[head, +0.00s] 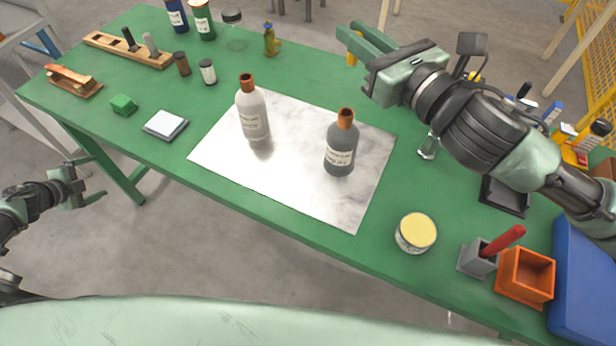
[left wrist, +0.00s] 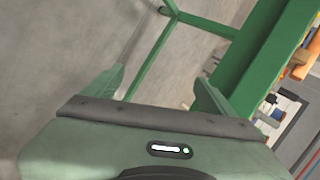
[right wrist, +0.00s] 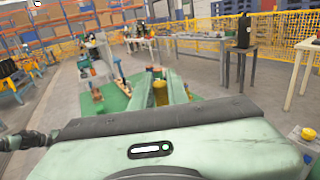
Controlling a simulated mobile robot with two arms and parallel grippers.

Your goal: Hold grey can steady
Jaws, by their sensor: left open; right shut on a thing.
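A dark grey can-like bottle (head: 341,150) with an orange cap stands upright on the silver sheet (head: 290,178), right of a white bottle (head: 252,112) with the same cap. A short tin (head: 416,234) with a yellow lid stands on the green table to their right. My right gripper (head: 358,40) is above the table's far side, apart from the grey bottle, shut on a small yellow thing (head: 353,58); the yellow thing also shows between its fingers in the right wrist view (right wrist: 160,93). My left gripper (head: 76,188) is open and empty, off the table's near left edge.
Right of the tin are a grey holder (head: 478,259) with a red stick, an orange box (head: 525,275) and a blue bin (head: 585,285). A wooden block rack (head: 130,50), jars and a green cube (head: 123,104) stand at the left. The near table edge is mostly clear.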

